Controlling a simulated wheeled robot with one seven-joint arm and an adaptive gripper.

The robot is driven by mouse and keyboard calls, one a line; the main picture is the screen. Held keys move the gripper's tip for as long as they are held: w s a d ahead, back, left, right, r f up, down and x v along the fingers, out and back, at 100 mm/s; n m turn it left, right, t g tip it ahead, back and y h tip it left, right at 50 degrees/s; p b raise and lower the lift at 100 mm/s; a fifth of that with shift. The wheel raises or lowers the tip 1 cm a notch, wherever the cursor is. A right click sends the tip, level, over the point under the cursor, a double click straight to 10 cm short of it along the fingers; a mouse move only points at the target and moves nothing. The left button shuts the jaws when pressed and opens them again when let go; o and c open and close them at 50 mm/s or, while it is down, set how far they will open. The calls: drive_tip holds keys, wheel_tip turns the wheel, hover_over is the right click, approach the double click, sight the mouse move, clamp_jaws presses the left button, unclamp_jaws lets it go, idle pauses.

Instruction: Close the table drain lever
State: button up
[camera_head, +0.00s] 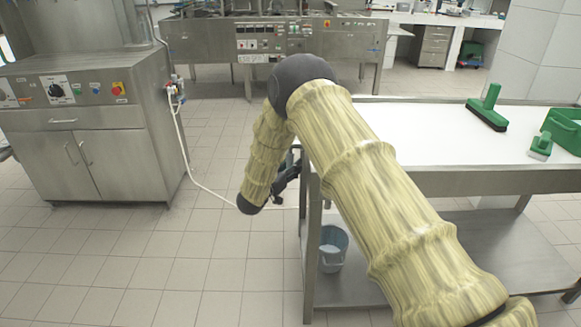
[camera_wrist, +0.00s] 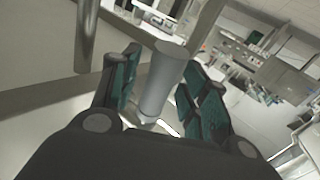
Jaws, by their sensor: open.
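My gripper (camera_head: 287,182) is beside the left end of the steel table (camera_head: 440,183), just below the level of its top, partly hidden behind my arm. In the wrist view my gripper (camera_wrist: 160,68) is open, with teal pads on both fingers. A smooth grey cylindrical part (camera_wrist: 161,85) stands tilted between the fingers, with gaps visible on both sides. A small pale piece shows at its lower end. I cannot tell for sure whether this is the drain lever or its pipe. The lever is not clearly visible in the head view.
A metal post (camera_wrist: 86,35) is close to the left finger in the wrist view. A light blue bucket (camera_head: 333,248) stands on the table's lower shelf. Green brushes (camera_head: 487,108) and a green bin (camera_head: 564,128) are on top.

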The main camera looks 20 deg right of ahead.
drive_tip(key=shift+d, duration=0.1)
drive_tip(key=shift+c, duration=0.2)
clamp_jaws()
drive_tip(key=shift+r, duration=0.1)
